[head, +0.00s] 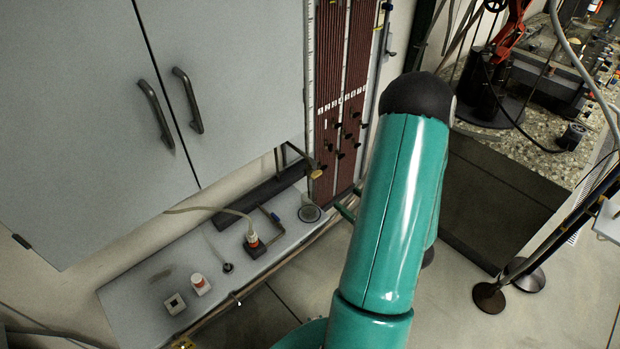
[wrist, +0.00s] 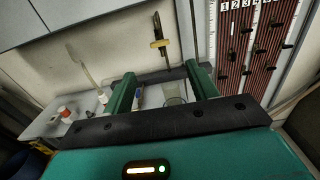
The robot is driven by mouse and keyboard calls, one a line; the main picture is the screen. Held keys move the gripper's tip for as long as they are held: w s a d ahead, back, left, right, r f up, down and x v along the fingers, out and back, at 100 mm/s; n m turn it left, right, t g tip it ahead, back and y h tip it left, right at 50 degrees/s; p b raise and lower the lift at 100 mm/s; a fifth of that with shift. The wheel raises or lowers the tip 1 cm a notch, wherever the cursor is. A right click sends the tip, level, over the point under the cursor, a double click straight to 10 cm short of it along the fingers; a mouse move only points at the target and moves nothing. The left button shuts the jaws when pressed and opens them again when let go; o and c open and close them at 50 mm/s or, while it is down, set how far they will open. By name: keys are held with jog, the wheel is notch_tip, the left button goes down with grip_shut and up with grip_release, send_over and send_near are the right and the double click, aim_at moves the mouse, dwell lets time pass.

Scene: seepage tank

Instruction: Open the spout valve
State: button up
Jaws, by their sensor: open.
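The spout valve (head: 316,173) shows as a small yellow handle on a dark spout pipe below the grey cabinet, left of the red-brown tube panel. In the wrist view the yellow valve handle (wrist: 160,43) lies across the pipe, ahead of my fingertips and roughly centred between them. My gripper (wrist: 162,78) is open, its two teal fingers wide apart with nothing held. The valve appears apart from both fingers. A clear glass beaker (wrist: 173,93) stands below, seen between the fingers. In the head view my teal arm hides most of my gripper.
The manometer panel (head: 345,90) stands close right of the valve. The cabinet (head: 90,110) overhangs the shelf.

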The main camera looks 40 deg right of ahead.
aim_at(317, 173)
jog(key=w, duration=1.4)
jog(key=shift+a, duration=0.2)
jog(key=c, duration=1)
jog(key=n, duration=0.4)
jog(key=shift+s, duration=0.1)
jog(key=shift+n, duration=0.3)
jog(key=o, duration=1)
